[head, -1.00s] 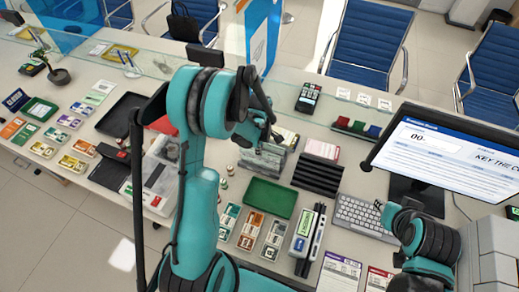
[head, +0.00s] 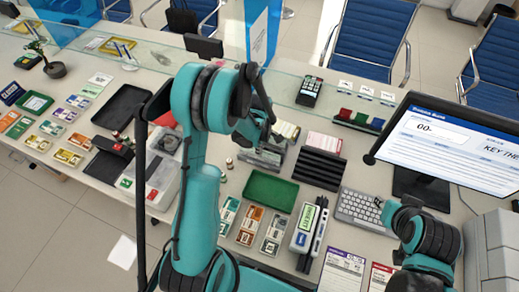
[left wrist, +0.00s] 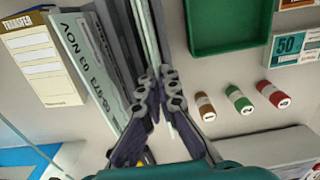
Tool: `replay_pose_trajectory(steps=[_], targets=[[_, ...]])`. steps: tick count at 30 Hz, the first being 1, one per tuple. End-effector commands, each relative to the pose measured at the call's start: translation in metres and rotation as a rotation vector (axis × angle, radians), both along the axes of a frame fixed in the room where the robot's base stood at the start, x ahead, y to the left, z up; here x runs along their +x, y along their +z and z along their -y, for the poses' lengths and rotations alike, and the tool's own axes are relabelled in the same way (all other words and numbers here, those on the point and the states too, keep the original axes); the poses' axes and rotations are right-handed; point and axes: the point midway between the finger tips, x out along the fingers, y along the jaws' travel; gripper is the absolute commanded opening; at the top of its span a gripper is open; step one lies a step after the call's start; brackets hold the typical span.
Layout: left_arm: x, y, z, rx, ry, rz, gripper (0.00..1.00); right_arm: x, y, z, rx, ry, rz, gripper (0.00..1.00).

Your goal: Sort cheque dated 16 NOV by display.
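My left gripper (left wrist: 160,76) is at the cheque rack (head: 260,158), its fingers close together on a thin pale cheque (left wrist: 149,28) seen edge-on. That cheque's date is not readable. Another cheque (left wrist: 88,70), reading "03 NOV", stands to the left in the rack. In the head view the left gripper (head: 266,138) is over the rack, partly behind my arm. The display (head: 447,140) at the right shows "00-" and "KEY THE" with its end cut off. My right gripper (head: 382,207) hangs by the keyboard (head: 362,208); its fingers are too small to judge.
A green tray (head: 271,190) lies in front of the rack, and a black slotted rack (head: 320,168) stands right of it. A label "TRANSFER" card (left wrist: 42,62) lies left. A glass screen runs behind the rack.

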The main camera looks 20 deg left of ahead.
Motion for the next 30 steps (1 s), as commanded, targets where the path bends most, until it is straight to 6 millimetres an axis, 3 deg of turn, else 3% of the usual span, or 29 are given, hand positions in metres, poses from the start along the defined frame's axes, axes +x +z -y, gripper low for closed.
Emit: replay_pose_trajectory(steps=[10, 14, 30], targets=[[-0.0001, -0.0032, 0.0003, -0.001, 0.000, 0.000, 0.00, 0.0000, -0.0023, 0.0000, 0.000, 0.000, 0.000, 0.29], [-0.0001, -0.0030, 0.0002, 0.000, 0.000, 0.000, 0.29, 0.0001, -0.0022, 0.0000, 0.000, 0.000, 0.000, 0.29], [-0.0001, -0.0026, 0.0001, 0.000, 0.000, 0.000, 0.29, 0.0000, -0.0021, 0.0000, 0.000, 0.000, 0.000, 0.29]])
